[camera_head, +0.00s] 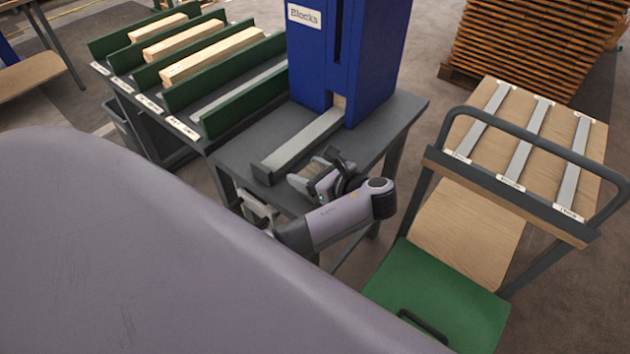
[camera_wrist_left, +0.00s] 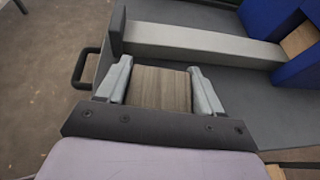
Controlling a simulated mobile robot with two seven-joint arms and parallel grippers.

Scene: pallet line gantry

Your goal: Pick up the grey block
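The grey block (camera_wrist_left: 162,88) is a grey-brown piece with wood grain, seen in the left wrist view. It sits between the two pale fingers of my left gripper (camera_wrist_left: 160,85), which appear to touch it on both sides. In the head view my left gripper (camera_head: 318,172) is over the near part of the dark table, just right of the grey chute. There the block is small and mostly hidden by the gripper. My right gripper shows in neither view.
A blue dispenser (camera_head: 343,60) labelled "Blocks" stands on the dark table (camera_head: 398,112), with a grey chute (camera_head: 303,138) leading from it. Light wood pieces lie in green-walled lanes (camera_head: 225,85) at left. A cart (camera_head: 530,125) with three metal strips stands at right.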

